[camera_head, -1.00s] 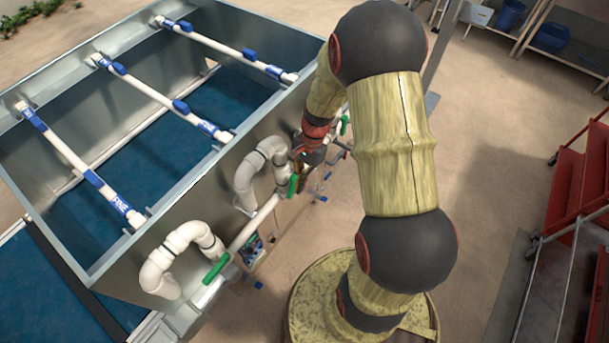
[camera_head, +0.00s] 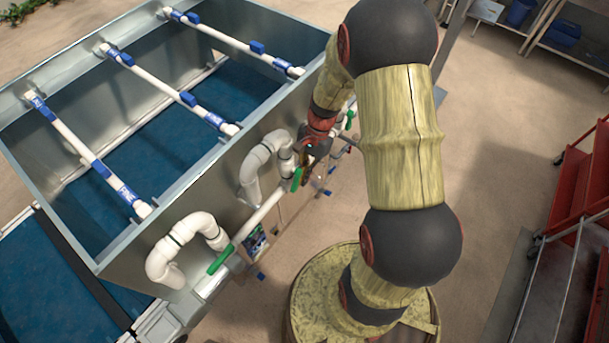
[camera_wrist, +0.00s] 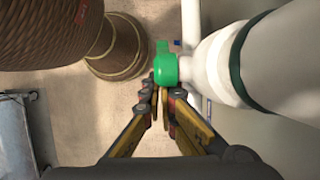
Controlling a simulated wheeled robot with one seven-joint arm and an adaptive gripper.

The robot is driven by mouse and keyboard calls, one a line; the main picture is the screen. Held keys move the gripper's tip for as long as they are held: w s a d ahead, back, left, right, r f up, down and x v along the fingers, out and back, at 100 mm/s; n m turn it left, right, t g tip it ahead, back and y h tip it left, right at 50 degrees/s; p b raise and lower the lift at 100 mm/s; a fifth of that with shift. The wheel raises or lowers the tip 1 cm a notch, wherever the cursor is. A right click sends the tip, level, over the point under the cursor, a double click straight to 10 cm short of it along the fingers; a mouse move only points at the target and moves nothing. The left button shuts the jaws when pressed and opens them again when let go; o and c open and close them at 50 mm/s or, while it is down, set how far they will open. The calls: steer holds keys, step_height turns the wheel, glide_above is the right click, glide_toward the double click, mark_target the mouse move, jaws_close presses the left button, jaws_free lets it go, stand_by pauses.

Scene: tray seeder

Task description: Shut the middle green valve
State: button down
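The middle green valve (camera_head: 297,180) sits on the white pipe beside the metal tank, between two other green valves. Its green handle (camera_wrist: 165,66) is just beyond my fingertips in the wrist view, by a white pipe fitting. My gripper (camera_wrist: 162,97) has its two fingers close together, with at most a narrow gap between the tips. I cannot tell whether they touch the handle. In the head view my gripper (camera_head: 309,160) is dark and small beside the middle valve, and its fingertips are hard to make out.
The near green valve (camera_head: 220,260) and the far green valve (camera_head: 350,120) are on the same pipe line. White bent pipes (camera_head: 182,237) rise along the tank wall (camera_head: 215,185). A red cart (camera_head: 577,190) stands at the right. Open floor (camera_head: 500,130) lies between.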

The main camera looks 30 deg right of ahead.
steer(key=v, duration=1.2)
steer(key=shift+r, duration=0.2)
steer(key=shift+w+d, duration=0.1)
steer(key=shift+w, duration=0.05)
